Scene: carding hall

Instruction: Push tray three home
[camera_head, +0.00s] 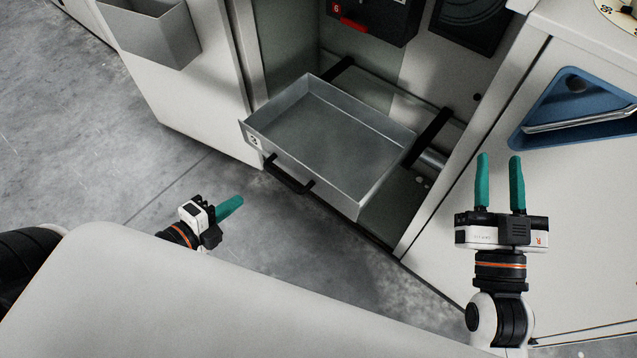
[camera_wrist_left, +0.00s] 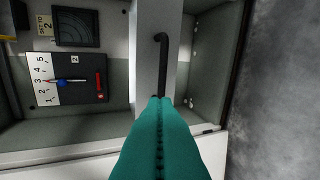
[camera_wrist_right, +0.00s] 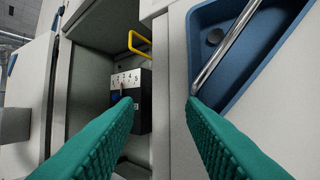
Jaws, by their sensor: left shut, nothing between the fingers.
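A shallow grey metal tray (camera_head: 325,135), marked 3 on its front, stands pulled out of an open cabinet bay and looks empty. Its black bar handle (camera_head: 288,178) is on the front face; the handle also shows in the left wrist view (camera_wrist_left: 161,62). My left gripper (camera_head: 231,207) is shut and empty, in front of the tray and to the left of the handle. In the head view a gap shows between its fingers and the tray. My right gripper (camera_head: 499,165) is open and empty, to the right of the tray, over the right-hand cabinet.
A black box (camera_head: 375,15) marked 6 with a red part is behind the tray. A blue recess with a metal bar (camera_head: 580,120) is at the right. A grey bin (camera_head: 152,30) hangs on the left cabinet. Open concrete floor (camera_head: 70,130) lies at the left.

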